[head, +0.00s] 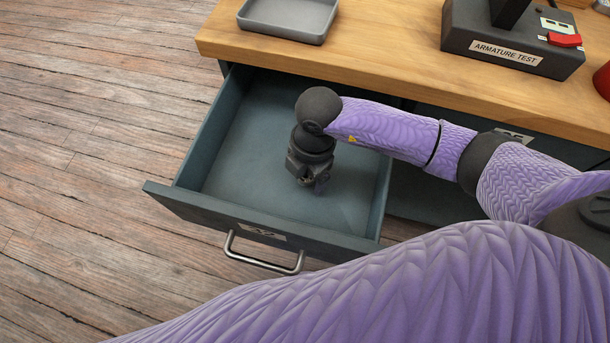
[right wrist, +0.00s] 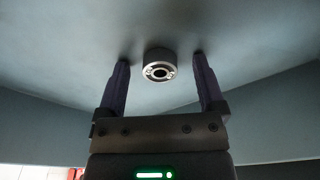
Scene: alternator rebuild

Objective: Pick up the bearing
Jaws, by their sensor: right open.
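The bearing (right wrist: 159,66) is a small silver ring with a dark centre, lying on the drawer floor in the right wrist view. My right gripper (right wrist: 158,72) is open, with one finger on either side of the bearing and a gap to each. In the head view my right gripper (head: 319,188) points down inside the open drawer (head: 240,150), and the bearing is hidden beneath it. My left gripper does not show.
A wooden bench top above holds a grey tray (head: 288,18) and an armature test stand (head: 508,47). The rest of the drawer floor looks empty.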

